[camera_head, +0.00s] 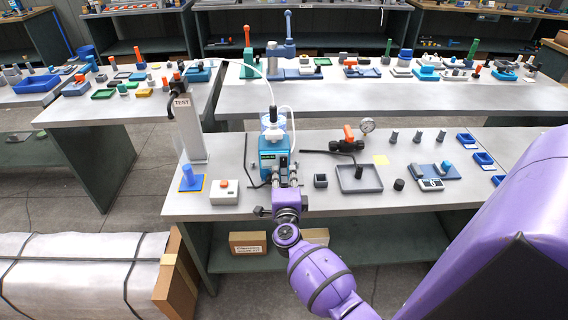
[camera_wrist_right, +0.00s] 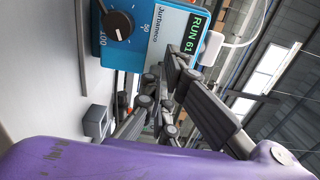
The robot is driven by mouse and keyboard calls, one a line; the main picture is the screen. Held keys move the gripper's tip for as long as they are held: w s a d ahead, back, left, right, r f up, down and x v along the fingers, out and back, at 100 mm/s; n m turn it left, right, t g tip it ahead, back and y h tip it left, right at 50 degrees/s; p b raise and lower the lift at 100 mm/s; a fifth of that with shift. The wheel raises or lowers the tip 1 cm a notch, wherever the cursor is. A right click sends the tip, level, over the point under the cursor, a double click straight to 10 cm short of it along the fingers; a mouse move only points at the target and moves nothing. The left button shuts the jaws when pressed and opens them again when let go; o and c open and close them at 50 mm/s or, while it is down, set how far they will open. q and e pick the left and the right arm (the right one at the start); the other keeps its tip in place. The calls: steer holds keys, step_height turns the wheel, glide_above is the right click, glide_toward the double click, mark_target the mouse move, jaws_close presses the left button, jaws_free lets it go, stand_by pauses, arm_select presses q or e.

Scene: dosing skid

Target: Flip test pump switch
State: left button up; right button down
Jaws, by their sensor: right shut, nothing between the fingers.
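The blue pump (camera_head: 268,169) stands at the front left of the near bench, with a clear vessel (camera_head: 272,133) above it. In the right wrist view the pump (camera_wrist_right: 146,45) fills the top, turned sideways. It bears a black dial (camera_wrist_right: 118,25) and a green display (camera_wrist_right: 194,33) reading "RUN 61". My right gripper (camera_head: 285,176) is at the pump's front, shut and empty. Its fingers (camera_wrist_right: 168,72) lie close to the pump face in the wrist view; I cannot tell if they touch it. I cannot make out the switch clearly; the fingers may hide it. My left gripper is not in view.
A grey post (camera_head: 190,133) marked "TEST" stands left of the pump. A box with a red button (camera_head: 224,191) sits in front. A small dark block (camera_head: 320,181) and a grey tray (camera_head: 359,178) lie to the right. A white hose (camera_head: 293,125) rises beside the pump.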

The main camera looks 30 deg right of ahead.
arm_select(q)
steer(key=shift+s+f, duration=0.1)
arm_select(e)
steer(key=shift+w+d, duration=0.25)
steer(key=shift+w, duration=0.15)
steer(key=shift+s, duration=0.1)
steer(key=v, duration=0.3)
steer(key=shift+s+a+r+p, duration=0.1)
steer(key=shift+s+p, duration=0.05)
steer(key=shift+p, duration=0.25)
arm_select(q)
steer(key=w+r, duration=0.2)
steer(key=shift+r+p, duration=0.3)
steer(key=shift+p, duration=0.05)
arm_select(e)
steer(key=v, duration=0.3)
steer(key=shift+s+a, duration=0.15)
steer(key=shift+s, duration=0.1)
